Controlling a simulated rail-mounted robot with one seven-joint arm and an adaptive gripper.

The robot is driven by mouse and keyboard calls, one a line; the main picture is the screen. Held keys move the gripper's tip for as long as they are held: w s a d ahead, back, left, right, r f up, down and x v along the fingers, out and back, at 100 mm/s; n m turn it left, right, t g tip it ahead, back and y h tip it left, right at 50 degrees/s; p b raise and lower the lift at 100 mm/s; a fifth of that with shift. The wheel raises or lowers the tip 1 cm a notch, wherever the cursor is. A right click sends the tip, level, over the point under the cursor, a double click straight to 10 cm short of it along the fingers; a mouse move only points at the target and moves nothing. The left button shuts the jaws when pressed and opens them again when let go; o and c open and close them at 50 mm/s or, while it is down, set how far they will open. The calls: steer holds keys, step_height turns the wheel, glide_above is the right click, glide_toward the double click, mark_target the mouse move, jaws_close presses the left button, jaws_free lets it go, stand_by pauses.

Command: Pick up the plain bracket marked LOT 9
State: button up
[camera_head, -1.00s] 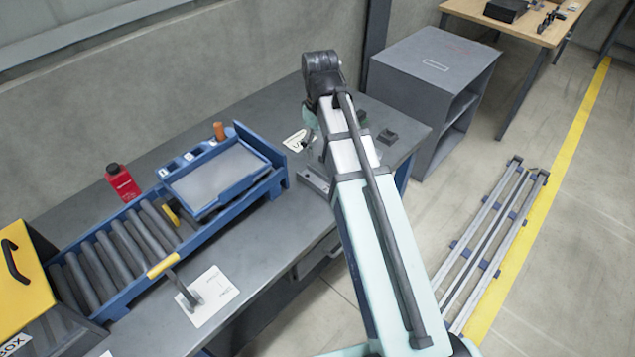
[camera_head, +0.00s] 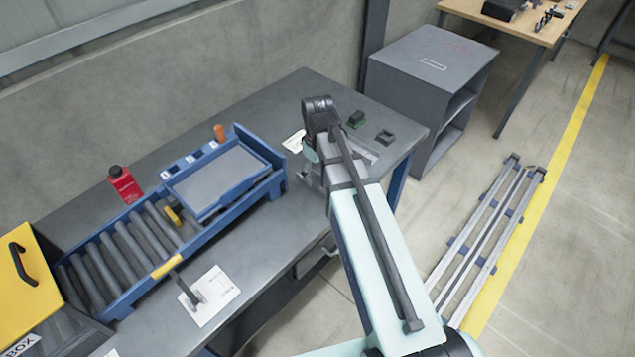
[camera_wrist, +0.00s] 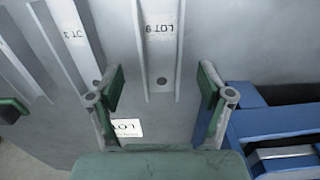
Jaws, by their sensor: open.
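A grey channel-shaped bracket (camera_wrist: 162,68) lies in the upper middle of the wrist view, with an upside-down LOT 9 label and a round hole near its near end. My gripper (camera_wrist: 161,90) is open and empty. Its green-padded fingers stand on either side of the bracket's near end, apart from it. A similar bracket (camera_wrist: 72,38) lies to the left with a partly readable label. In the head view my arm hides the fingers and most of that area.
A white card (camera_wrist: 127,127) lies just below the bracket. A blue frame (camera_wrist: 262,122) is close to the right finger. Small dark blocks (camera_head: 385,137) stand toward the table's right end.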

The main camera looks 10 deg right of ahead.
mark_target(317, 185)
steer(key=shift+f+p, duration=0.4)
steer(key=shift+f, duration=1.3)
steer(key=c, duration=1.3)
